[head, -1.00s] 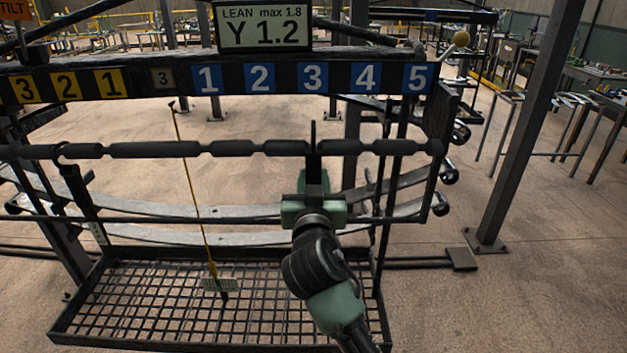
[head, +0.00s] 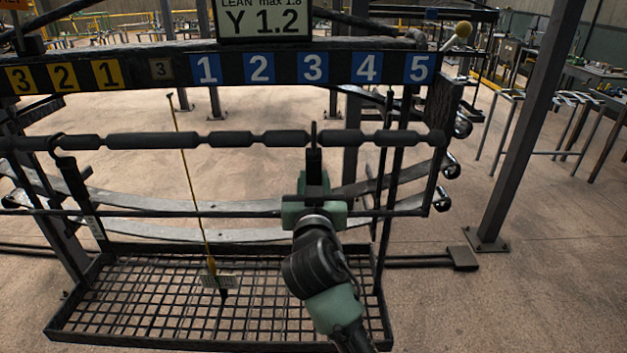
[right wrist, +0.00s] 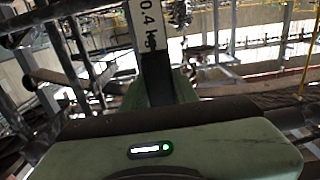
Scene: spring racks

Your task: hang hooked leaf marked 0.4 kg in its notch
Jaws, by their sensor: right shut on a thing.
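My right gripper (head: 313,190) is shut on a dark, narrow leaf (head: 314,158) held upright. In the right wrist view a white label reading 0.4 kg shows on the leaf (right wrist: 147,75). The leaf's top stands slightly above the dark notched bar (head: 235,140), in line with the narrow neck below the blue plate 3 (head: 313,68). I cannot tell whether its hook touches the bar or sits in the notch. My left gripper is not in view.
Blue plates 1 to 5 and yellow plates line the upper beam. A sign (head: 262,18) reads Y 1.2, LEAN max 1.8. Curved leaf springs lie behind, a mesh tray (head: 60,330) below. A post (head: 520,120) stands right.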

